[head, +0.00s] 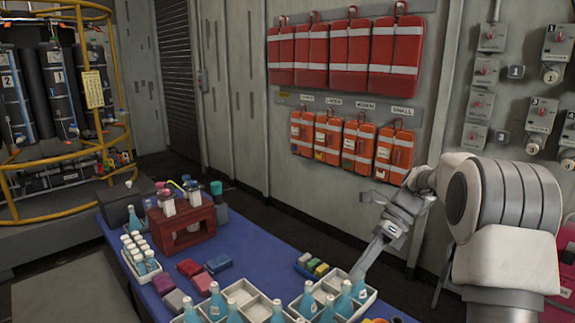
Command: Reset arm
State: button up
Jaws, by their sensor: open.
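My arm comes in from the right of the head view and bends down over the blue table (265,255). My gripper (362,272) is at its lower end, pointing down beside the front white tray (372,296). It is open. I see nothing held in it, though the fingertips are small and hard to make out against the tray and bottles.
Blue bottles (217,302) stand in white trays along the table's front. A dark red rack (184,222) with bottles stands at the back left. Several colored blocks (312,264) lie near the gripper. Orange bags (358,145) hang on the wall behind my arm.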

jog(key=s+a+r+n+t+h+p, duration=0.15)
jog(key=s+r+n+t+h, duration=0.3)
jog(key=s+r+n, duration=0.65)
jog(key=s+n+t+h, duration=0.3)
jog(key=s+n+t, duration=0.2)
jog(key=s+n, duration=0.6)
jog(key=shift+s+f+p, duration=0.3)
jog(key=shift+s+f, duration=0.15)
jog(key=shift+s, duration=0.75)
jog(key=shift+d, duration=0.1)
